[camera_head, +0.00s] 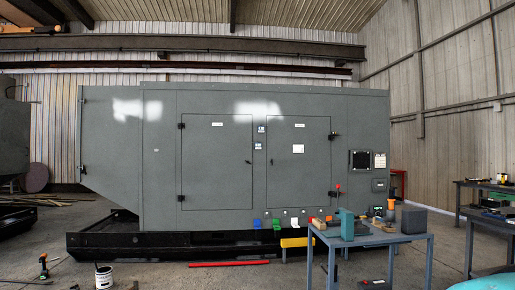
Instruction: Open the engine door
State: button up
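A large grey enclosure (160,180) stands across the middle of the view on a black base. Its front has two flat grey doors, a left door (216,175) and a right door (299,180). Both look shut and flush with the panel. Small labels sit on them, too small to read, so I cannot tell which is the engine door. The left door has a small dark handle (248,162) at its right edge and dark hinges at its left. The right door has a small dark handle (271,161) at its left edge and hinges at its right. My gripper is not in view.
A blue-grey table (390,238) with tools and a vise stands before the enclosure's right end. A yellow step (297,242), a red bar (228,264), a white bucket (104,277) and a drill (43,265) are on the floor. A dark workbench (475,210) stands far right.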

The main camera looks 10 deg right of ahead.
aim_at(216, 175)
jog(key=i+z, duration=0.15)
jog(key=i, duration=3.8)
jog(key=i+l, duration=0.15)
jog(key=i, duration=1.75)
